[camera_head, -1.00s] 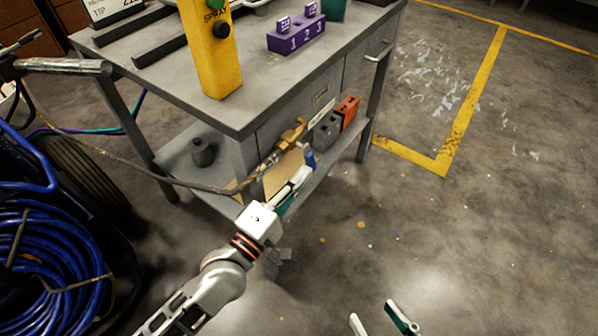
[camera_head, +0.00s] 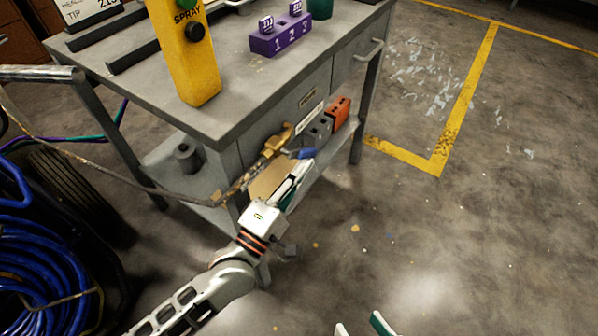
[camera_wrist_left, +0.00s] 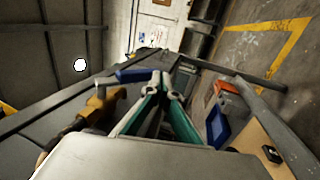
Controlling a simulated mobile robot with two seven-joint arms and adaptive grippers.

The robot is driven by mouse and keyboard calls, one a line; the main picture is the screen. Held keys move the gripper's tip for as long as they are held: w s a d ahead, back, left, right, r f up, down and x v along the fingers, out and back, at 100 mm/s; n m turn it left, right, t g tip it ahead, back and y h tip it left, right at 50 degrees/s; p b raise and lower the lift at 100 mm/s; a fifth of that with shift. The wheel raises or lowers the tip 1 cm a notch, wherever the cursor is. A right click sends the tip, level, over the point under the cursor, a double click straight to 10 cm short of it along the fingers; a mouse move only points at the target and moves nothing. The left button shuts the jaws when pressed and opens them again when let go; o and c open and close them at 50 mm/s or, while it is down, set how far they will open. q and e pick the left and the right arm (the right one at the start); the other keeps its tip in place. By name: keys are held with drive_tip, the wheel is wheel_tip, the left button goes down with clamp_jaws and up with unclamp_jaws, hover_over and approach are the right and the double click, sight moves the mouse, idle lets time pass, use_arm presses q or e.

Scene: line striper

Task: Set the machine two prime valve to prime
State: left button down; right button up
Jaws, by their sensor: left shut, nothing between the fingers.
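A brass-coloured valve body (camera_head: 277,140) sits at the front of the grey workbench, with a blue lever (camera_head: 300,153) beside it. In the left wrist view the lever (camera_wrist_left: 134,75) lies crosswise above the brass body (camera_wrist_left: 97,108). My left gripper (camera_head: 304,166) is shut and empty, its tips close to the lever; I cannot tell whether they touch. Its teal and white fingers (camera_wrist_left: 160,80) meet at the tips in the left wrist view. My right gripper (camera_head: 361,322) shows only two separated fingertips at the bottom edge, open, over the floor.
The workbench (camera_head: 225,118) carries a yellow spray control post (camera_head: 186,60) and a purple numbered block (camera_head: 280,40). A hose (camera_head: 110,176) crosses left of my arm. Blue coiled hose (camera_head: 40,270) lies at left. Floor at right is clear.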

sight(312, 148)
use_arm(q)
drive_tip(key=shift+w+d+r+p, duration=0.35)
drive_tip(key=shift+w+d+r, duration=0.15)
drive_tip(key=shift+w+r, duration=0.25)
drive_tip(key=shift+w+d, duration=0.2)
drive_tip(key=shift+w+d+r+b, duration=0.1)
drive_tip(key=shift+b, duration=0.3)
drive_tip(key=shift+w+d+r+b, duration=0.15)
drive_tip(key=shift+b, duration=0.2)
drive_tip(key=shift+w+r+t+h, duration=0.15)
drive_tip(key=shift+r+t+h, duration=0.15)
drive_tip(key=shift+t, duration=0.2)
drive_tip(key=shift+w+d+r+b, duration=0.1)
drive_tip(key=shift+r+b, duration=0.2)
drive_tip(key=shift+b, duration=0.1)
use_arm(e)
drive_tip(key=shift+s+a+f+m, duration=0.25)
drive_tip(key=shift+a+f+m, duration=0.05)
drive_tip(key=shift+a+m, duration=0.35)
drive_tip(key=shift+d, duration=0.1)
